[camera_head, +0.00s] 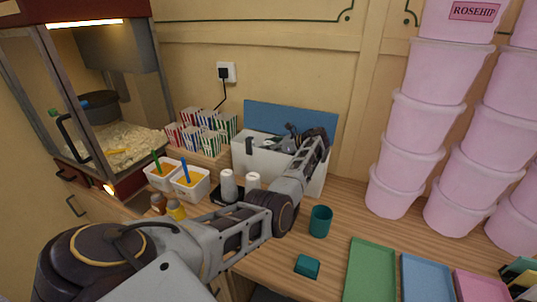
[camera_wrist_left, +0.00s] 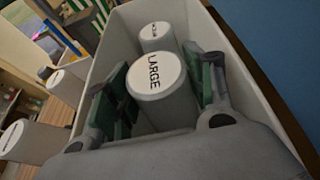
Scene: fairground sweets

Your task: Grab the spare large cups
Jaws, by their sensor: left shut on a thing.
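A white cup stack labelled "LARGE" (camera_wrist_left: 153,76) stands in an open white box (camera_head: 262,171), whose wall also shows in the left wrist view (camera_wrist_left: 108,42). My left gripper (camera_wrist_left: 162,84) reaches down into the box, its green-padded fingers on both sides of this stack and shut on it. A second white cup stack (camera_wrist_left: 155,32) is behind it in the box; its label is too small to read. In the head view the left gripper (camera_head: 289,139) hides most of the box's inside. My right gripper is not in view.
White cup stacks (camera_head: 227,185) stand in a black holder left of the box. A blue panel (camera_head: 265,116) rises behind it. A teal cup (camera_head: 320,222) and green tray (camera_head: 371,270) are to the right. Tall pink tubs (camera_head: 391,190) stand at right.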

